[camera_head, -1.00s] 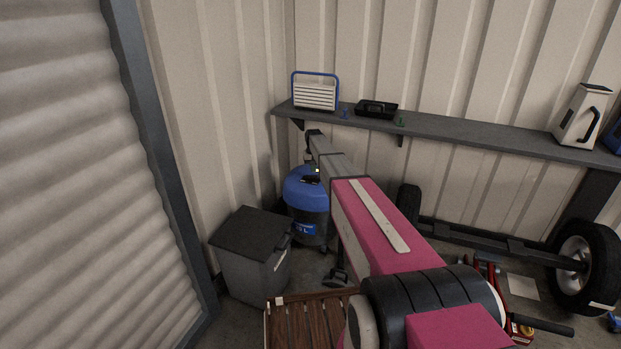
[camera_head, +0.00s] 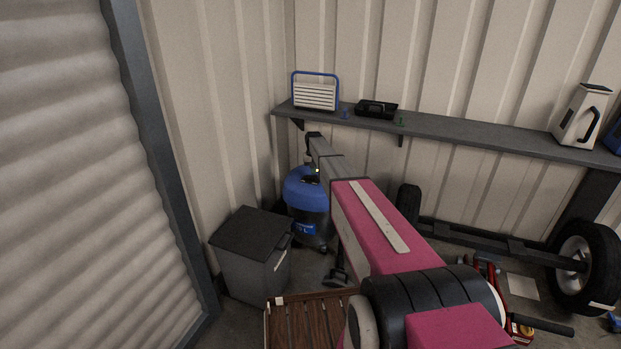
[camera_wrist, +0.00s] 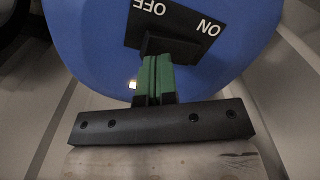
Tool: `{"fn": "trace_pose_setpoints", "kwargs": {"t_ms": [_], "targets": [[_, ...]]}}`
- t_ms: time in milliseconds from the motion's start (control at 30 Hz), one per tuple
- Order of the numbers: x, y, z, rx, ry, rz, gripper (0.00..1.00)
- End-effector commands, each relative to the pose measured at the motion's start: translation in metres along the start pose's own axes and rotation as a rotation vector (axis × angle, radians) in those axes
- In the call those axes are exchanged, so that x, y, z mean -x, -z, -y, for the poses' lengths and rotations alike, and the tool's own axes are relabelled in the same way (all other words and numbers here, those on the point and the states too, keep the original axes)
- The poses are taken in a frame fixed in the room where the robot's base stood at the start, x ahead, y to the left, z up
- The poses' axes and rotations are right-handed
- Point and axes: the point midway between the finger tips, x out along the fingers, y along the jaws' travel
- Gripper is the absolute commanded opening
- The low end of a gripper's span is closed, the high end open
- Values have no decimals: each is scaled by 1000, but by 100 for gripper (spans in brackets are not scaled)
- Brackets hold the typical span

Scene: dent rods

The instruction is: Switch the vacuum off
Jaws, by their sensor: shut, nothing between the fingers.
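The vacuum (camera_head: 306,196) has a blue top and a dark drum. It stands on the floor in the corner, beneath the shelf's left end. In the wrist view its blue top (camera_wrist: 85,45) fills the upper part. A black switch plate (camera_wrist: 178,22) there shows OFF on the left and ON on the right, upside down. A dark switch block (camera_wrist: 172,46) sits at its near edge; I cannot tell which way it is set. A small light (camera_wrist: 133,85) glows beside it. My gripper (camera_wrist: 158,60) is shut, its green fingers at the block; contact is unclear.
A grey bin (camera_head: 250,262) stands left of the vacuum. The shelf (camera_head: 440,130) runs above, with a heater (camera_head: 316,93) and a black tray (camera_head: 376,108). A slatted wooden pallet (camera_head: 305,318) lies in front. A wheeled axle (camera_head: 490,240) is at right.

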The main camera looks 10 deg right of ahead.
Motion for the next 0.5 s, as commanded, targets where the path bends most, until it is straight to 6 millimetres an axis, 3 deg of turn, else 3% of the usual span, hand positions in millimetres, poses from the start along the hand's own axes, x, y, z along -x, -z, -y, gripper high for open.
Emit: {"fn": "trace_pose_setpoints", "kwargs": {"t_ms": [500], "targets": [[-7,0,0,0,0,0,0]]}}
